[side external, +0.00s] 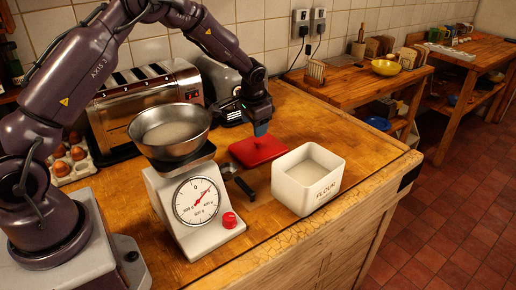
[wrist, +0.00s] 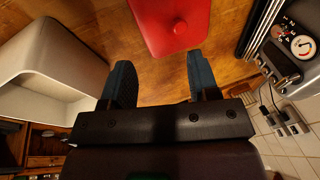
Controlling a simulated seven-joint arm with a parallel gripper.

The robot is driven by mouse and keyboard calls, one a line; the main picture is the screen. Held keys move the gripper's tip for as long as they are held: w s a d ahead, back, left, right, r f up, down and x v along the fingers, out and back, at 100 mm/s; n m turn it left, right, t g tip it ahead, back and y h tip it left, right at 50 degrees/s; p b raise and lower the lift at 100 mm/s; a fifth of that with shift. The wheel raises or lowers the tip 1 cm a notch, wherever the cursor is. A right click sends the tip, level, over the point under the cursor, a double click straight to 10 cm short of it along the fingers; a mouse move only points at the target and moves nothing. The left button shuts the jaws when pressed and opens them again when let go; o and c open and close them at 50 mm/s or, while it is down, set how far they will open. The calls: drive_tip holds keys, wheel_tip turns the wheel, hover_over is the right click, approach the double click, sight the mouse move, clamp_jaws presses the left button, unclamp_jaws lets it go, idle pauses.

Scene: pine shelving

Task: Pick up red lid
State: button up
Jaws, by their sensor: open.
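The red lid (side external: 258,150) lies flat on the wooden counter behind the white flour box. My gripper (side external: 261,130) is above the lid in the side view, pointing down. In the wrist view my gripper (wrist: 160,80) has its two blue fingers apart with only bare counter between them. The open white box (side external: 308,180) marked FLOUR stands just in front of the lid; it also shows in the wrist view (wrist: 50,62) at the left.
A kitchen scale (side external: 196,212) with a metal bowl (side external: 170,132) stands left of the lid. A toaster (side external: 150,95) and an egg tray (side external: 72,162) are behind it. The counter (side external: 370,145) right of the flour box is clear.

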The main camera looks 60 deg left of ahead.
drive_tip(key=w+a+r+n+t, duration=0.1)
drive_tip(key=w+a+n, duration=0.1)
drive_tip(key=n, duration=0.8)
hover_over(258, 141)
drive_tip(key=s+d, duration=0.1)
drive_tip(key=d, duration=0.1)
drive_tip(key=shift+y, duration=0.3)
drive_tip(key=f, duration=0.6)
drive_tip(key=shift+a+f, duration=0.2)
drive_tip(key=shift+f, duration=0.15)
drive_tip(key=x, duration=0.5)
drive_tip(key=shift+s+f, duration=0.15)
drive_tip(key=shift+s, duration=0.1)
drive_tip(key=c, duration=1)
